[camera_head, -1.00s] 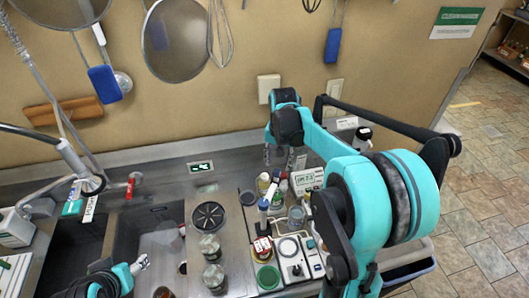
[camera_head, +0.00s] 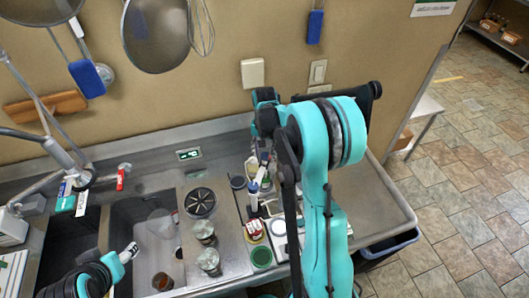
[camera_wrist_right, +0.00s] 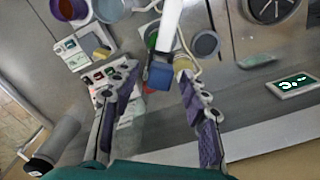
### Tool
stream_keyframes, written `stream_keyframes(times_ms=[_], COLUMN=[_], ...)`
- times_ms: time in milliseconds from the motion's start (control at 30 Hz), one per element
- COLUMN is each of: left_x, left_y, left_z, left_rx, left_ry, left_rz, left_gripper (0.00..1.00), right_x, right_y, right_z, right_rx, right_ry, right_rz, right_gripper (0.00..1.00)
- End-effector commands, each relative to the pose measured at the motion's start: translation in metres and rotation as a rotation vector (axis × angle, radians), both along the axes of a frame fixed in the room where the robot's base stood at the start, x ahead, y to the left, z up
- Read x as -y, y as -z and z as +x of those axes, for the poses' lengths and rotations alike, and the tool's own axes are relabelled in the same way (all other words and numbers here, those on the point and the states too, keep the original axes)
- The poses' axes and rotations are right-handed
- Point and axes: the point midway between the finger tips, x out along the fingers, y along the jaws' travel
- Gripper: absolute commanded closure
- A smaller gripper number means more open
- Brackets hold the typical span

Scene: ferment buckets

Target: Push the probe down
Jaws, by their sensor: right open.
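The probe (camera_head: 253,188) stands upright on the workbench in the head view, a pale shaft with a blue top. In the right wrist view the probe (camera_wrist_right: 168,35) shows as a white shaft with a blue block at its lower end, seen between the two fingers. My right gripper (camera_head: 262,158) hangs behind and above the probe in the head view. In the wrist view the right gripper (camera_wrist_right: 153,82) is open, fingers apart on either side of the blue block; contact cannot be told. My left gripper (camera_head: 131,250) is over the sink, its jaws unclear.
A red-labelled jar (camera_head: 254,230) and a green-rimmed jar (camera_head: 261,257) stand in front of the probe. Glass jars (camera_head: 204,230) stand left of them. A meter with buttons (camera_wrist_right: 112,72) is beside the left finger in the wrist view. The sink (camera_head: 145,265) is left.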

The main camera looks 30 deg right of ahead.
Motion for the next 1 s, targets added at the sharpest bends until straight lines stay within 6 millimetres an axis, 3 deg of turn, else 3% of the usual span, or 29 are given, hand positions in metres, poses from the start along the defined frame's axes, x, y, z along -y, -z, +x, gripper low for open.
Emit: stream_keyframes(times_ms=[133, 300, 533, 767, 1000], left_x=[0.0, 0.0, 0.0, 0.0, 0.0], left_y=[0.0, 0.0, 0.003, 0.025, 0.023], left_z=[0.0, 0.0, 0.0, 0.0, 0.0], left_rx=[0.0, 0.0, 0.0, 0.0, 0.0], left_ry=[0.0, 0.0, 0.0, 0.0, 0.0], left_rz=[0.0, 0.0, 0.0, 0.0, 0.0], left_gripper=[0.39, 0.39, 0.39, 0.39, 0.39], right_x=[0.0, 0.0, 0.0, 0.0, -0.001], right_y=[0.0, 0.0, 0.003, 0.025, 0.025], right_z=[0.0, 0.0, 0.0, 0.0, -0.001], right_rx=[0.0, 0.0, 0.0, 0.0, -0.001], right_ry=[0.0, 0.0, 0.0, -0.001, -0.001], right_rz=[0.0, 0.0, 0.0, 0.0, 0.001], right_gripper=[0.55, 1.0, 1.0, 1.0, 1.0])
